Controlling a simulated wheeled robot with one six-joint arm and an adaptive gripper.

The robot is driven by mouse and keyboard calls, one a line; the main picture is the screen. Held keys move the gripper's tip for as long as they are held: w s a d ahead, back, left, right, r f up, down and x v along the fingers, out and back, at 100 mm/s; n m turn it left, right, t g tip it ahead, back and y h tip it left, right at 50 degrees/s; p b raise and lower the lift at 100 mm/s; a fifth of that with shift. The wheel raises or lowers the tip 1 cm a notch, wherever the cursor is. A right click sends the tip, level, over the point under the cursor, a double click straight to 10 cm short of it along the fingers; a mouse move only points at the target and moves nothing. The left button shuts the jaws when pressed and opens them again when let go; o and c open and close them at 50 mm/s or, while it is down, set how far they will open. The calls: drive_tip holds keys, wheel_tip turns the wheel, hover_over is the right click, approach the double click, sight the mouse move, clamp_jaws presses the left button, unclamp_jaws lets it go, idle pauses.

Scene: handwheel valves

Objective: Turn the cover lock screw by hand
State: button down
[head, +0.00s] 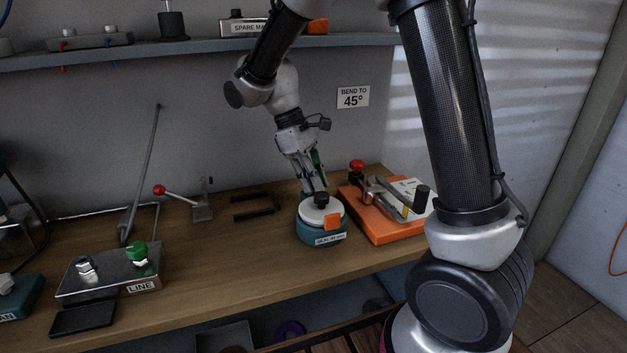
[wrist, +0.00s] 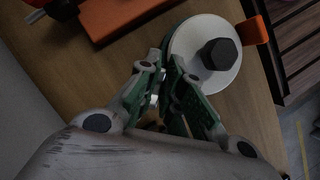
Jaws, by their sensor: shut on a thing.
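A round teal housing (head: 304,230) with a white cover (head: 311,215) stands on the bench. A black knob (head: 321,200) sits on the cover, and an orange tab (head: 333,221) is at its front edge. In the wrist view the white cover (wrist: 188,45) and black knob (wrist: 218,54) lie just right of my fingertips. My gripper (head: 316,190) comes down at the far side of the housing, and its fingers (wrist: 166,68) close in at the cover's rim, apart from the black knob. It is shut on the cover lock screw, which the fingers hide.
An orange base (head: 385,231) with a toggle clamp stands close to the right of the housing. A metal block (head: 110,277) labelled LINE, with a green knob, is at the left. A red-balled lever (head: 180,195) and black bracket (head: 255,206) lie behind. The bench front between is clear.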

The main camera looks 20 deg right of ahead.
idle(0.3)
drive_tip(key=c, duration=1.8)
unclamp_jaws()
drive_tip(key=shift+c, duration=0.2)
